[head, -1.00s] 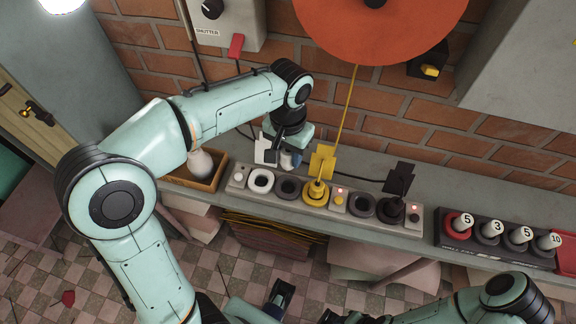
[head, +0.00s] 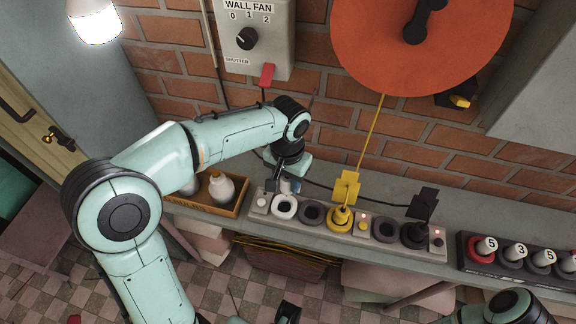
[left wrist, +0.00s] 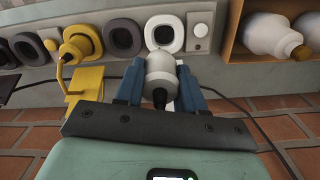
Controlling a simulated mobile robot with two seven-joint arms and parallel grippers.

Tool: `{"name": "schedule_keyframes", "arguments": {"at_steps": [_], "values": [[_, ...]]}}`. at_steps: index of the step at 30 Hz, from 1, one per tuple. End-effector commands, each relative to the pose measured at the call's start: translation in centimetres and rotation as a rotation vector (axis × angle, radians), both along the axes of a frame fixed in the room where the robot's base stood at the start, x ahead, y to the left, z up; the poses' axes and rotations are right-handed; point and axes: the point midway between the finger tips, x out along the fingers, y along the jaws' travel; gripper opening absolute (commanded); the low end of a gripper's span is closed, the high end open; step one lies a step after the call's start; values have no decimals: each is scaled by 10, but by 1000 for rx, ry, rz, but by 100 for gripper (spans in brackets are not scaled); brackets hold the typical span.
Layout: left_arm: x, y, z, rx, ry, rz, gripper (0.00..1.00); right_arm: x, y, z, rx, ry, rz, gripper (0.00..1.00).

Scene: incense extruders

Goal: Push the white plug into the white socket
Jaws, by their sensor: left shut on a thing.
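The white plug (left wrist: 161,73) is held between the blue fingers of my left gripper (left wrist: 162,82) in the left wrist view. In the head view, the left gripper (head: 289,182) is just behind the white socket (head: 285,207) and hides most of the plug. The white socket also shows in the left wrist view (left wrist: 150,34), with its dark opening directly beyond the plug's nose. The plug looks roughly in line with it; I cannot tell the gap. A dark gripper part, likely my right gripper (head: 287,313), shows at the bottom edge; its jaws are unclear.
The socket strip (head: 308,232) holds dark empty sockets, a seated yellow plug (head: 341,214) and a black plug (head: 415,232). A wooden tray (head: 233,206) with white bottles stands to the left. Numbered pegs (head: 487,245) stand to the right. A dark cable runs behind the strip.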

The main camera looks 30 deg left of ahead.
Motion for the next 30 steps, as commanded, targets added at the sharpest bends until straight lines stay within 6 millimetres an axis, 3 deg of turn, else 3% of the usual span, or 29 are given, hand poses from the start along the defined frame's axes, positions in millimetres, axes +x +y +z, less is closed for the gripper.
{"name": "schedule_keyframes", "arguments": {"at_steps": [11,30], "values": [[-3,0,-22,-4,0,-1,8,-2,0,-5,0,3,-1,43],[-2,0,-70,-3,0,-1,8,-13,0,-45,-1,14,-1,43]]}}
